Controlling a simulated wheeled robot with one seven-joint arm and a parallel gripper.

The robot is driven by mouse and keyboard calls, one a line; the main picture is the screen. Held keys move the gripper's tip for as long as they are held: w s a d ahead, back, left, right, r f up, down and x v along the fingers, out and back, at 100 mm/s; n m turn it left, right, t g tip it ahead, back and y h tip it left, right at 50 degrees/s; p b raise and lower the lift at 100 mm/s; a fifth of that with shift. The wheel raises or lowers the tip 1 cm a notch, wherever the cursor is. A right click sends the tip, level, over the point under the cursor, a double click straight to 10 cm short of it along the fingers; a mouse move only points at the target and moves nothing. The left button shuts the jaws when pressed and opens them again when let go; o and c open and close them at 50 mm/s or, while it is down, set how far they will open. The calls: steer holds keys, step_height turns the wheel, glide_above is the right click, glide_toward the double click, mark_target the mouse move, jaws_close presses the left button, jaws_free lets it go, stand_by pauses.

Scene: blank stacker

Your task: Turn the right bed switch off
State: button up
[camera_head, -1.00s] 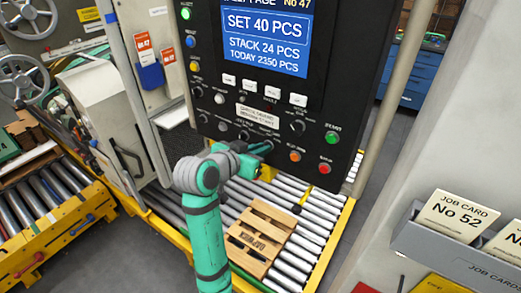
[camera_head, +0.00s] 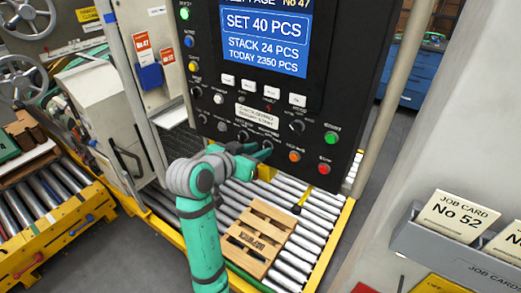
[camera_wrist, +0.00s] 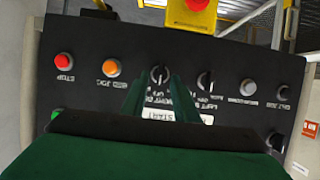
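The right bed switch (camera_wrist: 160,75) is a dark round knob with a pale pointer mark, on the black control panel (camera_head: 208,110). In the wrist view the panel appears upside down. My gripper (camera_wrist: 161,84) is open, with its two green fingers apart and the knob showing between their tips. I cannot tell whether the fingers touch it. A similar knob, apparently the left bed switch (camera_wrist: 205,80), sits just right of it in the wrist view. In the head view my gripper (camera_head: 266,152) is at the panel's lower middle and partly hides the right bed switch.
The orange button (camera_wrist: 112,68) and red stop button (camera_wrist: 64,61) lie to the left in the wrist view. The panel's screen (camera_head: 265,35) is above my gripper. A wooden pallet (camera_head: 262,222) rests on the roller conveyor (camera_head: 305,232) below. A grey card holder (camera_head: 450,250) stands at right.

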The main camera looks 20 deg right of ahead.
steer(key=v, duration=0.9)
steer(key=s+a+f+n+t+y, duration=0.15)
steer(key=f+n, duration=0.25)
steer(key=f, duration=0.7)
steer(key=s+a+f+n+t+y, duration=0.1)
steer(key=s+f+n+t+y, duration=0.3)
steer(key=f, duration=0.6)
steer(key=s+a+f+n+y, duration=0.1)
steer(key=s+a+f+n, duration=0.25)
steer(key=f, duration=0.45)
steer(key=s+a+y, duration=0.2)
steer(key=s+a, duration=0.1)
steer(key=s, duration=1.2)
steer(key=s+a+m+t+y, duration=0.1)
steer(key=s+a+y, duration=0.1)
steer(key=s, duration=1.3)
steer(key=shift+a+f, duration=0.2)
steer(key=shift+a, duration=0.2)
steer(key=shift+t, duration=0.25)
